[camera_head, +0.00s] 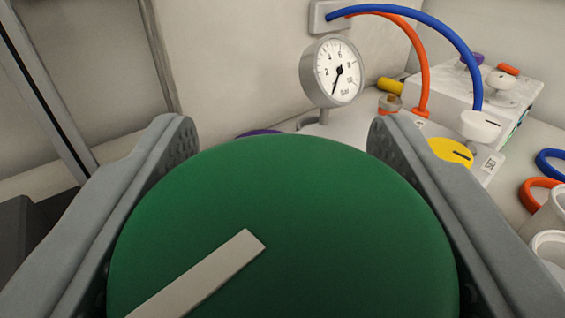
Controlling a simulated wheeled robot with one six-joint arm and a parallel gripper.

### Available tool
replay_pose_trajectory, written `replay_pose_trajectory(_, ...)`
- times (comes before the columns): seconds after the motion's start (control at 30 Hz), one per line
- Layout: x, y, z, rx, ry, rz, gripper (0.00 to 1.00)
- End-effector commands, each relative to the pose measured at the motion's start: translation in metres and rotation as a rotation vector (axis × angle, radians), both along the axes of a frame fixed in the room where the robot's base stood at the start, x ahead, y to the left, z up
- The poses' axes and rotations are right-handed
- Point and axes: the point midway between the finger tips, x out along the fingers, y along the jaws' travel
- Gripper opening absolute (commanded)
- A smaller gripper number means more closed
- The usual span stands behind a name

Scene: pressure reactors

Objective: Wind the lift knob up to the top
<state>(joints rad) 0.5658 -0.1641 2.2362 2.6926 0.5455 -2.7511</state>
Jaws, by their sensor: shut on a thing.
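A large round green knob (330,230) with a pale bar mark (205,275) fills the lower middle of the view. The mark runs from the lower left up toward the knob's middle. I take this to be the lift knob. My gripper (278,150) is shut on it, with one grey finger at the left side and the other at the right side. The knob hides what lies beneath it, so the lift's height does not show.
A round pressure gauge (338,72) stands behind the knob. Blue (440,27) and orange (424,70) hoses arch from a wall box to the right. A yellow knob (450,152) and a white block (475,90) are at right.

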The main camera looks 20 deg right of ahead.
Motion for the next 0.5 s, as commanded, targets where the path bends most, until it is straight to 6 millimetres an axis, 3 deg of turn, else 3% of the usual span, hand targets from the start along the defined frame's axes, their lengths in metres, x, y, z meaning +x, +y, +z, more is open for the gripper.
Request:
replay_pose_trajectory(0.37, 0.0002, -0.0002, 0.0016, -0.001, -0.003, -0.002, 0.31)
replay_pose_trajectory(0.4, 0.0002, -0.0002, 0.0016, -0.001, -0.003, -0.002, 0.56)
replay_pose_trajectory(0.5, 0.0002, -0.0002, 0.0014, -0.001, -0.002, -0.002, 0.75)
